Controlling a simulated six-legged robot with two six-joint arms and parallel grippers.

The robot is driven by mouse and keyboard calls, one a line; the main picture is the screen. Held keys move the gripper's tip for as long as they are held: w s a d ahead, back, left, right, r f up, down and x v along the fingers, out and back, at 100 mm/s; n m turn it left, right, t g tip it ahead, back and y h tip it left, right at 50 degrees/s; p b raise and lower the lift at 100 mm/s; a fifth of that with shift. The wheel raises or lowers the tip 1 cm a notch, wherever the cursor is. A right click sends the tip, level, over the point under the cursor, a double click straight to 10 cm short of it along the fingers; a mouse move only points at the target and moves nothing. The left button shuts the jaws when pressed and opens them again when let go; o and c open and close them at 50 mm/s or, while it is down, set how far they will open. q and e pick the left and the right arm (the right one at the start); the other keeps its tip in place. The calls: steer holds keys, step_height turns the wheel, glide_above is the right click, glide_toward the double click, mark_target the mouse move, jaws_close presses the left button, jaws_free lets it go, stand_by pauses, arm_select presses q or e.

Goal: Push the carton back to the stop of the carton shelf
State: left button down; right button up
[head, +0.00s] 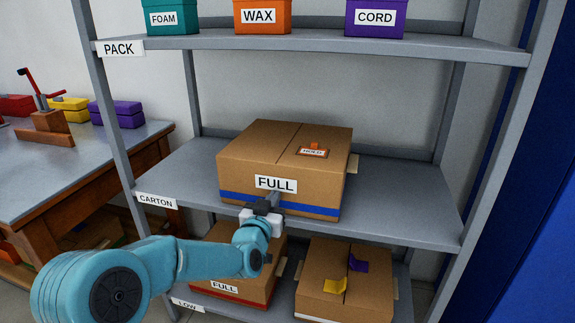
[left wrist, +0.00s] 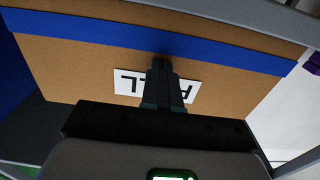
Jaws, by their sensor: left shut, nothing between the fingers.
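The carton (head: 325,184) is a brown box with a blue stripe and a FULL label on its front. My left gripper (head: 274,196) is shut and empty at the carton's front, just below the label. In the left wrist view the shut fingers (left wrist: 161,70) overlap the label on the carton's front face (left wrist: 75,75); I cannot tell for certain whether they touch it. My right gripper is not in view.
The upper PACK shelf (head: 430,40) holds teal, orange and purple bins. The low shelf holds two more cartons, one labelled FULL (head: 232,270) and one with yellow and purple tabs (head: 345,280). Shelf posts stand at both sides. A workbench (head: 80,160) stands left.

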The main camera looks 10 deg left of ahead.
arm_select(q)
steer(key=shift+w+p, duration=0.3)
steer(key=shift+w, duration=2.85)
